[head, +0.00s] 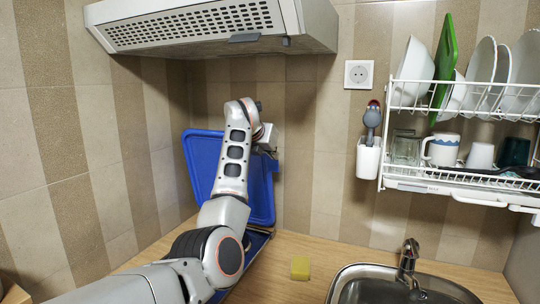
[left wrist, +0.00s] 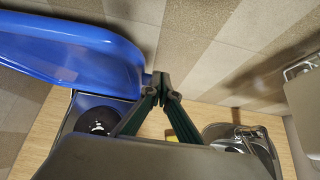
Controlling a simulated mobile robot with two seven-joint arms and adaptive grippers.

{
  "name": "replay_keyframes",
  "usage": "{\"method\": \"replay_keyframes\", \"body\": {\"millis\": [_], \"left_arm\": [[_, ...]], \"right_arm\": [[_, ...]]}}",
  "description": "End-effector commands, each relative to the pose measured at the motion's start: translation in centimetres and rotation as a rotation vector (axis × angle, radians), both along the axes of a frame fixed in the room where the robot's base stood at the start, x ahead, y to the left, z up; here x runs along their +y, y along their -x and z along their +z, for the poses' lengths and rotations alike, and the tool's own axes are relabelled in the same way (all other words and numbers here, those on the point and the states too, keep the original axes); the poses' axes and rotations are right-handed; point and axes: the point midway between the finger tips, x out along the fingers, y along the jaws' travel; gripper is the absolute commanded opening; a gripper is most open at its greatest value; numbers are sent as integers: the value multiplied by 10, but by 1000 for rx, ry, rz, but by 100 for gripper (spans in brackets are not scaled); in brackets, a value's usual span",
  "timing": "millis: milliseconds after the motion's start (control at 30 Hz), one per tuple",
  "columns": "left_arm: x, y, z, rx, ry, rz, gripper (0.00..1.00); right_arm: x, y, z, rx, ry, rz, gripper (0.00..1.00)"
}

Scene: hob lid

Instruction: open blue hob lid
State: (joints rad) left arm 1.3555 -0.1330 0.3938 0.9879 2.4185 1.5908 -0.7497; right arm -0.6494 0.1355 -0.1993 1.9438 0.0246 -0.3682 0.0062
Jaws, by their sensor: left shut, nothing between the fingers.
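The blue hob lid (head: 261,192) stands raised, close to upright, by the back wall. In the left wrist view the lid (left wrist: 75,50) fills the upper left. The hob (head: 256,246) below it is mostly hidden by my left arm; a dark round burner shows on the hob (left wrist: 72,125) in the left wrist view. My left gripper (head: 270,152) is by the lid's upper right edge. Its fingertips (left wrist: 160,84) are together with nothing between them, beside the lid's edge; I cannot tell whether they touch it. My right gripper is not in view.
A range hood (head: 215,27) hangs above the lid. A yellow sponge (head: 300,267) lies on the wooden counter (head: 325,250), left of the sink (head: 350,275). A dish rack (head: 455,180) and a utensil holder (head: 368,158) are on the wall at right.

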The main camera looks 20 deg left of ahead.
Motion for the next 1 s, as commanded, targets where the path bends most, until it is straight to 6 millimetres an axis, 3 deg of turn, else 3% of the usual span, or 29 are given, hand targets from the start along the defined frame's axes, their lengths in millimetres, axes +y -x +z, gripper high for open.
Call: {"method": "replay_keyframes", "body": {"millis": [233, 733, 867, 1000], "left_arm": [[-4, -10, 2, -1, 0, -6, 0], [-4, -10, 3, -2, 1, -5, 0], [-4, -11, 14, -5, 1, -5, 0], [-4, -10, 38, -5, 2, -6, 0]], "right_arm": [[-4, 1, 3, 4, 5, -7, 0], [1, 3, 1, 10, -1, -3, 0], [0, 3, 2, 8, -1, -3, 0], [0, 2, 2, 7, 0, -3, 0]]}}
